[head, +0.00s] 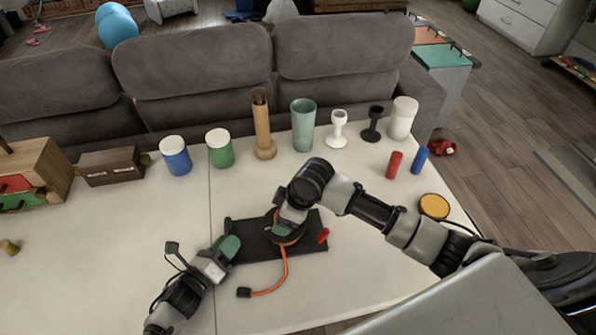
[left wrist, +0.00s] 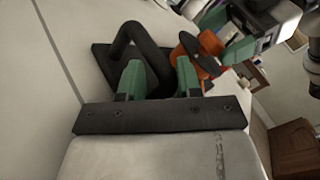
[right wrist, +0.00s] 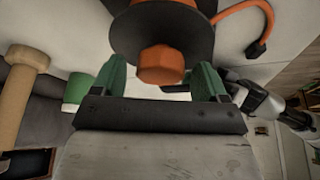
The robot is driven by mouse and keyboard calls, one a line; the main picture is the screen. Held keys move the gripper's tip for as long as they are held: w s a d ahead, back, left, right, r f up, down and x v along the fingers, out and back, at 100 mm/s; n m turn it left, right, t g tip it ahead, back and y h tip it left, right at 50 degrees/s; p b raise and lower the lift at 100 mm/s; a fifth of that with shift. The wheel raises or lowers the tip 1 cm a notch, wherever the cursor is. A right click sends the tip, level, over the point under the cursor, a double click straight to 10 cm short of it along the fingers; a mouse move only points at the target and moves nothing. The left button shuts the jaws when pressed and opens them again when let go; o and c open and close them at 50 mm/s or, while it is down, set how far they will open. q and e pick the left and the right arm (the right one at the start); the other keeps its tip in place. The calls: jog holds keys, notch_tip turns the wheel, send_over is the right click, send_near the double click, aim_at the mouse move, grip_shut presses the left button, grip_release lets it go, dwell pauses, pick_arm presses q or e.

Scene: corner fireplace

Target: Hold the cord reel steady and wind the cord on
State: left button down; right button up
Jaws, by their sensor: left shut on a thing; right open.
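The cord reel (head: 292,239) stands on a black base board (head: 262,251) on the white table, partly hidden under my right gripper. Its orange cord (head: 284,270) runs over the board's front edge to a dark plug (head: 243,292) on the table. My left gripper (left wrist: 157,78) is shut on the black bar handle (left wrist: 128,36) at the board's left end. My right gripper (right wrist: 156,78) is open over the reel, its green fingers either side of an orange knob (right wrist: 160,66) with gaps showing. The reel's black disc (right wrist: 162,30) shows behind the knob.
A small red piece (head: 323,236) lies at the board's right end. A blue jar (head: 175,158), green jar (head: 219,150), wooden holder (head: 263,130) and several cups line the table's back. A yellow-topped disc (head: 434,206) sits near my right arm.

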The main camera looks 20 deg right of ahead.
jog(key=n+g, duration=0.1)
jog(key=n, duration=0.2)
jog(key=n+g+y, duration=0.1)
jog(key=n, duration=0.2)
jog(key=shift+w, duration=0.15)
jog(key=n+g, duration=0.1)
jog(key=n, duration=0.2)
jog(key=n+g, duration=0.1)
jog(key=n, duration=0.2)
jog(key=shift+w+g, duration=0.15)
jog(key=shift+g, duration=0.15)
jog(key=v, duration=1.2)
jog(key=shift+h, duration=0.3)
jog(key=shift+a, duration=0.15)
jog(key=a+f+m, duration=0.1)
jog(key=f, duration=0.2)
jog(key=s+a+f+m+t, duration=0.1)
jog(key=a+f+m, duration=0.1)
jog(key=f, duration=0.2)
jog(key=s+a+f+m+t, duration=0.1)
jog(key=f+m, duration=0.1)
jog(key=f, duration=0.2)
jog(key=shift+s+a, duration=0.1)
jog(key=shift+a, duration=0.1)
